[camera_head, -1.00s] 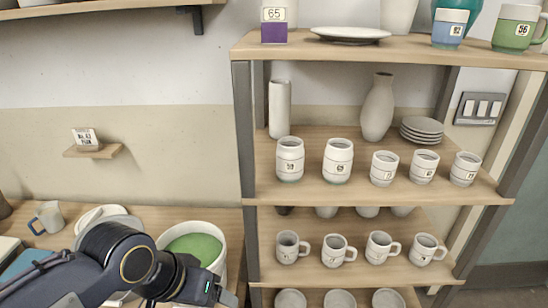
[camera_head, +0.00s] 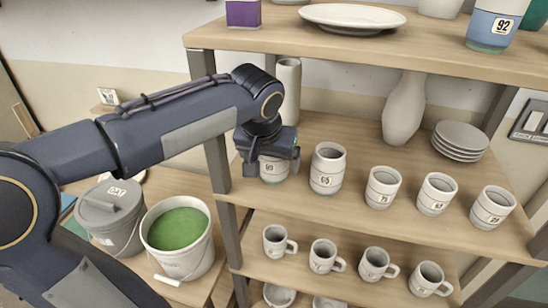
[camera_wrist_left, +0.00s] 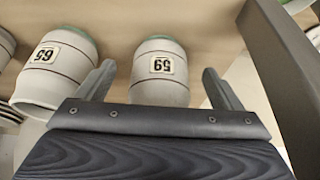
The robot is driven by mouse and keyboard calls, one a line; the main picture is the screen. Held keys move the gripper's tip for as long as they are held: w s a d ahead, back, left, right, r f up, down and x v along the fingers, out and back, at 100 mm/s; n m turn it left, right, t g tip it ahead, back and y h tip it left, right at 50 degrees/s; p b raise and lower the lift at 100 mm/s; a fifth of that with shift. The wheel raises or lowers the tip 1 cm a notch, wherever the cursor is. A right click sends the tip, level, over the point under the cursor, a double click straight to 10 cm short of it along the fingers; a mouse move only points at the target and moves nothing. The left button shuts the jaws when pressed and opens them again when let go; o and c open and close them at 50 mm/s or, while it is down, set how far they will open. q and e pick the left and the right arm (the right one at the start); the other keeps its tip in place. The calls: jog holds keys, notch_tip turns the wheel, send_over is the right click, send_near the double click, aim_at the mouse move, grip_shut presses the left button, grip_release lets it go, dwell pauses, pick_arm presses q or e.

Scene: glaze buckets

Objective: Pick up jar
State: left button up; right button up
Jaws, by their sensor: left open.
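A white jar (camera_head: 272,172) with a small numbered label stands at the left end of the middle shelf's front row. My left gripper (camera_head: 268,152) is at this jar and hides its upper part in the head view. In the left wrist view the same jar (camera_wrist_left: 159,72) shows between the two spread fingers (camera_wrist_left: 158,78), with the picture seemingly upside down. The gripper is open, and I cannot tell whether either finger touches the jar. A second white jar (camera_head: 327,168) stands to its right and also shows in the left wrist view (camera_wrist_left: 57,68). My right gripper is not in view.
More white cups (camera_head: 382,188) continue the row rightwards. A tall cylinder (camera_head: 288,88), a vase (camera_head: 405,110) and stacked plates (camera_head: 460,140) stand behind. The shelf post (camera_head: 217,165) is close on the left. A green glaze bucket (camera_head: 180,262) sits lower left.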

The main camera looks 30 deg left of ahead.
pick_arm(q)
jog(key=w, duration=0.2)
jog(key=w+a+p, duration=0.1)
jog(key=shift+w+f, duration=0.2)
jog(key=shift+f, duration=0.3)
jog(key=c, duration=1.3)
